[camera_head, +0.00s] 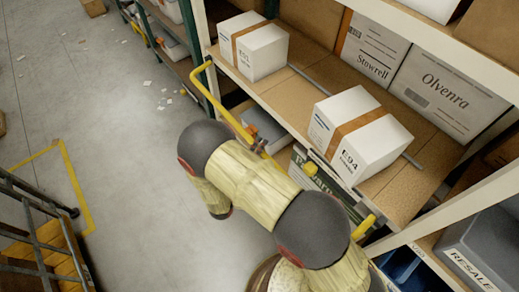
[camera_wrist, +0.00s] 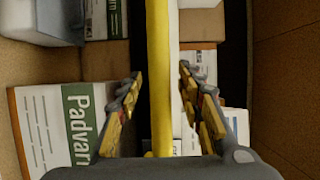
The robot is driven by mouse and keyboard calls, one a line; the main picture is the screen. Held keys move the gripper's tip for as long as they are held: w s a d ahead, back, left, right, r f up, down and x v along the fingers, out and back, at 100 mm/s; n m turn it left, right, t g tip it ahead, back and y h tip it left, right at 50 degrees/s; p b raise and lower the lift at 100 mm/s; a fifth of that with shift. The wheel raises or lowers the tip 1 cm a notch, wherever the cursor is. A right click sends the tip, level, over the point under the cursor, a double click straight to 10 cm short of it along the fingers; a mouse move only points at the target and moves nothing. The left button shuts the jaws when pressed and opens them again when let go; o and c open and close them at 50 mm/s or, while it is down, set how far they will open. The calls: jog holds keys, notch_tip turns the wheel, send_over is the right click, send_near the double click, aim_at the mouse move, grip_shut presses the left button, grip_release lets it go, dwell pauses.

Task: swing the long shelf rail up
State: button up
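The long shelf rail (camera_head: 222,108) is a yellow bar with a bent left end, running along the front of the rack shelf. My arm hides its middle; a yellow piece at its right end (camera_head: 364,227) shows past the arm. In the wrist view the rail (camera_wrist: 160,60) runs upright through the picture between the two fingers. My gripper (camera_wrist: 160,74) is open around it, with a visible gap on each side. In the head view my gripper (camera_head: 262,146) is mostly hidden behind my arm, close to the rail.
White boxes (camera_head: 262,51) and (camera_head: 358,140) stand on the brown shelf (camera_head: 290,98) behind the rail. Larger cartons (camera_head: 447,94) stand farther back.

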jog(key=shift+c, duration=0.3)
grip_shut()
dwell(0.6)
